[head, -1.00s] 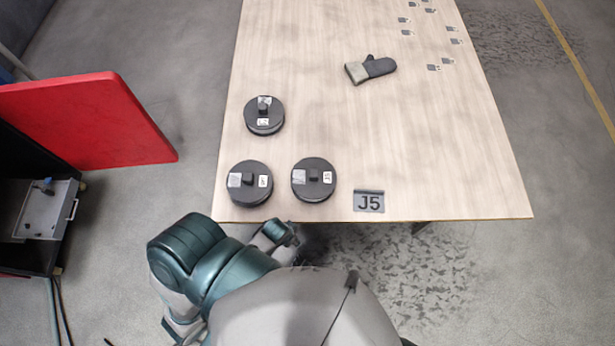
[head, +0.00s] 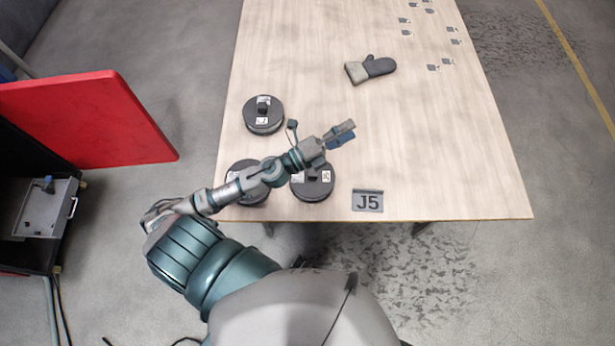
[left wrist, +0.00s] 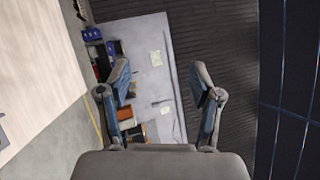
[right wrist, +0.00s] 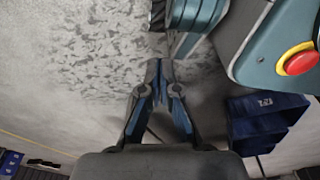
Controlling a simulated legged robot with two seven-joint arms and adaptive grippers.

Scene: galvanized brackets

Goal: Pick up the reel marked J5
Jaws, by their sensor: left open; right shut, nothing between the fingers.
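Three round black reels with raised centre knobs and white labels are on the wooden table's near left part in the head view. The back reel (head: 263,115) is clear to see. The front left reel (head: 247,198) and front right reel (head: 313,190) are partly hidden under my left arm. I cannot read their labels surely. A dark plate marked J5 (head: 367,201) is right of the front right reel. My left gripper (head: 342,133) is open and empty above the table, beyond the front right reel. In the right wrist view, my right gripper (right wrist: 161,70) is shut and empty above the floor.
The wooden table (head: 440,150) is clear at its middle and right. A grey and black mitt (head: 370,68) lies farther back, with several small metal brackets (head: 433,67) to its right. A red panel (head: 85,122) and an open drawer (head: 42,210) stand left of the table.

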